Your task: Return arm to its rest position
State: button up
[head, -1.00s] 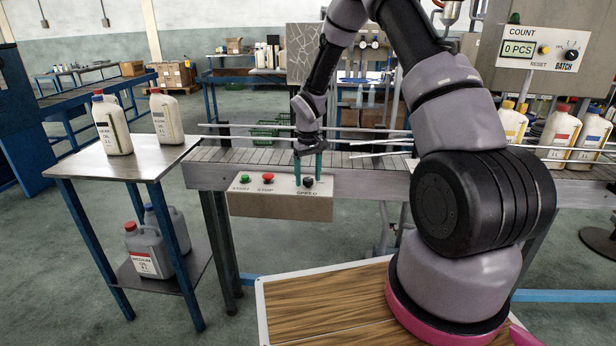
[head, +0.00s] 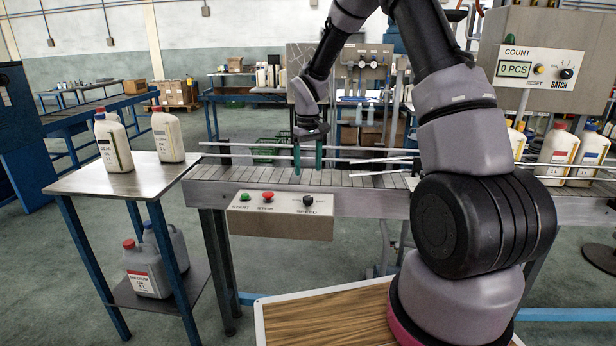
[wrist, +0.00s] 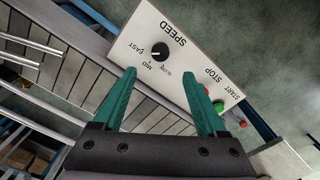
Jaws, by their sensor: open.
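My gripper (head: 308,160) is open and empty. Its two green fingers point down above the conveyor (head: 350,182), just behind the control box. In the wrist view the fingers (wrist: 160,88) are spread apart with nothing between them. The control box (head: 280,215) on the conveyor's front has a green start button (head: 244,196), a red stop button (head: 268,197) and a black speed knob (head: 308,201). In the wrist view the knob (wrist: 159,51) stands clear of the fingers, and its pointer is toward the FAST side.
Several bottles (head: 555,150) stand on the conveyor at right, below a counter panel (head: 530,68) reading 0 PCS. Guide rails (head: 240,145) run along the conveyor.

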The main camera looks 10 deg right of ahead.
jog(key=shift+r, duration=0.2)
jog(key=s+d+r+m+t, duration=0.1)
jog(key=s+d+r+m, duration=0.1)
jog(key=s+r, duration=0.5)
jog(key=s+d+r+m+t, duration=0.1)
jog(key=s+d+r+t, duration=0.15)
jog(key=r, duration=0.95)
jog(key=s+r+m+t+y, duration=0.1)
jog(key=s+r, duration=0.3)
jog(key=s, duration=0.6)
jog(key=s+d+r+m+t+y, duration=0.1)
jog(key=s+r, duration=0.4)
jog(key=s, duration=0.5)
jog(key=shift+s+d+m+t, duration=0.15)
jog(key=shift+s+m+t, duration=0.15)
jog(key=shift+m+t, duration=0.75)
